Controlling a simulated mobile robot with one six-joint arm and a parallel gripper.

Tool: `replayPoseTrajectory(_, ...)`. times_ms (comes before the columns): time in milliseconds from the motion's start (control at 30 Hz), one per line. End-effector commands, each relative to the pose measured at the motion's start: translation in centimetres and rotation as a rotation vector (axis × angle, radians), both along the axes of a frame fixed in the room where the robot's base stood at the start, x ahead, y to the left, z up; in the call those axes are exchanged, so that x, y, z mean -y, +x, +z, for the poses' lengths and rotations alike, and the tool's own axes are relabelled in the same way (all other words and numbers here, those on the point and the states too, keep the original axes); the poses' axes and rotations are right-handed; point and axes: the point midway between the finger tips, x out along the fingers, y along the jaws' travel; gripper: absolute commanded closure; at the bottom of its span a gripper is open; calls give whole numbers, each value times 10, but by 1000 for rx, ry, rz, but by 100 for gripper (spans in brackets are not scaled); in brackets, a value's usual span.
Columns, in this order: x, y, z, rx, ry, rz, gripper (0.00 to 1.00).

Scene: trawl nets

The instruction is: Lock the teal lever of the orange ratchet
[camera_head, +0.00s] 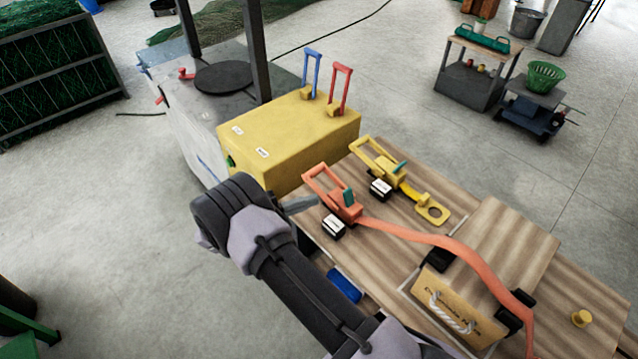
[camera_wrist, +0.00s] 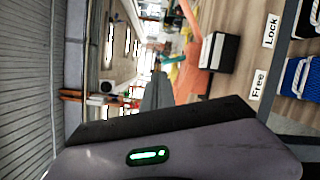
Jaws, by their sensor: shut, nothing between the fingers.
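The orange ratchet (camera_head: 346,211) stands on the wooden table top, with its long orange handle frame (camera_head: 318,179) tilted up to the left. Its small teal lever (camera_head: 349,198) sticks up from the body. My gripper (camera_head: 312,202) is just left of the ratchet, at about the height of its handle; contact cannot be told. Its fingers are shut and empty. In the wrist view the shut fingers (camera_wrist: 157,90) point at the orange ratchet (camera_wrist: 191,78), which is partly hidden behind them.
A yellow ratchet (camera_head: 388,174) stands behind the orange one. An orange strap (camera_head: 420,238) runs right over the table. White labels Lock (camera_wrist: 271,30) and Free (camera_wrist: 258,84) show in the wrist view. A yellow box (camera_head: 285,140) with blue and red levers stands behind my gripper.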

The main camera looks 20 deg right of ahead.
Motion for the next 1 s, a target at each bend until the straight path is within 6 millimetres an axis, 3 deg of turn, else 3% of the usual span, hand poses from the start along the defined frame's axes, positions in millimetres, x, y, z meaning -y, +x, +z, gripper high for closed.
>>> replayPoseTrajectory(100, -8, 2, -23, 10, -66, 57, 100)
replayPoseTrajectory(200, -11, 2, -30, 17, -87, 77, 100)
replayPoseTrajectory(567, -7, 3, -31, 16, -89, 78, 100)
replayPoseTrajectory(1000, 70, 15, -24, 15, -89, 76, 100)
